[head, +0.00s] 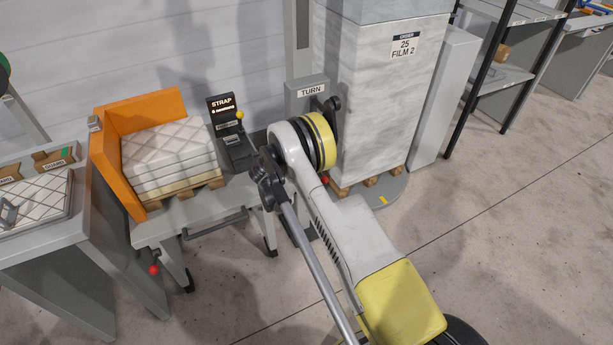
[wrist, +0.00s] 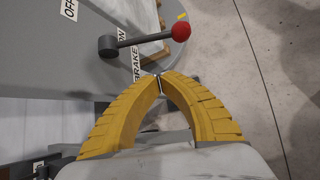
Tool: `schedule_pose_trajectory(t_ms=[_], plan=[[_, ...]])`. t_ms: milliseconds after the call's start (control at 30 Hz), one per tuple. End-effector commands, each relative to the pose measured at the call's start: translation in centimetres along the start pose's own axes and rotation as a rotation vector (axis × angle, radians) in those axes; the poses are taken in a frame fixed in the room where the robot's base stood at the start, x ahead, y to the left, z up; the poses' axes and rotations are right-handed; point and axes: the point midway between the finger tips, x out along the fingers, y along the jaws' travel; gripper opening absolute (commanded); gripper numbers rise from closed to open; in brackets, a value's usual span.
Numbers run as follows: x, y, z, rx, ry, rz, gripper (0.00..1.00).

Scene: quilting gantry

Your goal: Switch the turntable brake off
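The turntable brake lever (wrist: 145,40) is a dark bar with a red ball knob (wrist: 181,32), on a grey plate in the wrist view. It points right from its pivot and crosses the BRAKE ON label (wrist: 134,55). The OFF label (wrist: 69,9) is up and left of the pivot. My gripper (wrist: 160,78) has yellow fingers with tips together and nothing seen between them. In the picture, the tips are below the lever, apart from it. In the head view, a red knob (head: 325,180) shows beside my arm at the turntable (head: 388,200); my gripper is hidden there.
A wrapped pallet load (head: 375,110) stands on the turntable. The TURN post (head: 308,88) is to its left. Left of that are the STRAP unit (head: 222,105) and a cart (head: 185,230) with another red knob (head: 154,270). Open floor (head: 500,240) lies to the right.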

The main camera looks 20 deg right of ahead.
Motion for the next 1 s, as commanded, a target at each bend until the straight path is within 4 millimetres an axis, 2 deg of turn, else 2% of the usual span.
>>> schedule_pose_trajectory(t_ms=[33, 400, 533, 733, 1000], plan=[[1.2, -0.2, -0.1, 0.002, -0.001, -0.002, 0.00], [9.1, -0.2, -0.2, 0.002, 0.000, 0.000, 0.00], [6.9, 0.1, 2.0, 0.001, -0.001, 0.000, 0.00], [6.2, -0.1, 2.9, 0.001, 0.000, 0.000, 0.00], [6.0, 0.0, 3.1, 0.001, 0.000, 0.000, 0.00]])
